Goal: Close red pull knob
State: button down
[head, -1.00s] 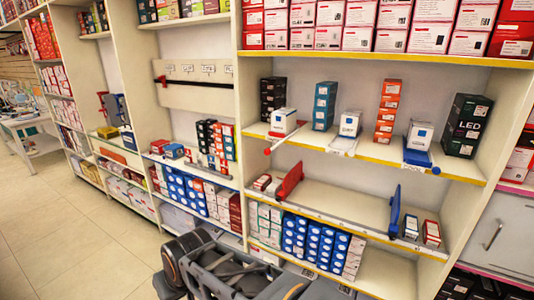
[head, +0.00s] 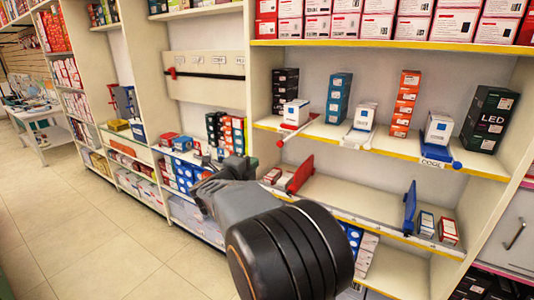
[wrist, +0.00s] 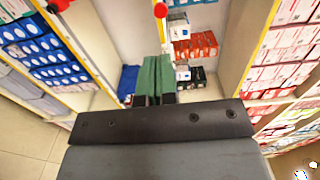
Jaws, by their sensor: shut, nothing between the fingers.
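A red pull knob (head: 280,143) sits at the end of a pale rod that sticks out from the front of the middle shelf, left end, in the head view. In the wrist view a round red knob (wrist: 160,10) shows at the top centre, beyond the fingertips and apart from them; I cannot tell for sure that it is the same one. My gripper (wrist: 152,62) is shut and empty, its two green fingers side by side.
A blue-ended rod (head: 457,165) sticks out at the right of the same shelf. A red upright panel (head: 300,174) and a blue one (head: 409,207) stand on the shelf below. Small boxes stand behind. A red piece (head: 172,73) is on the left board. The floor (head: 70,230) at left is clear.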

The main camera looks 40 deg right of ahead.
aim_at(278, 145)
jog(key=p+x, duration=0.1)
jog(key=x, duration=0.3)
jog(key=p+x, duration=0.1)
jog(key=x, duration=0.8)
jog(key=shift+s+d+p, duration=0.15)
jog(key=shift+d+p, duration=0.25)
jog(key=shift+d, duration=0.05)
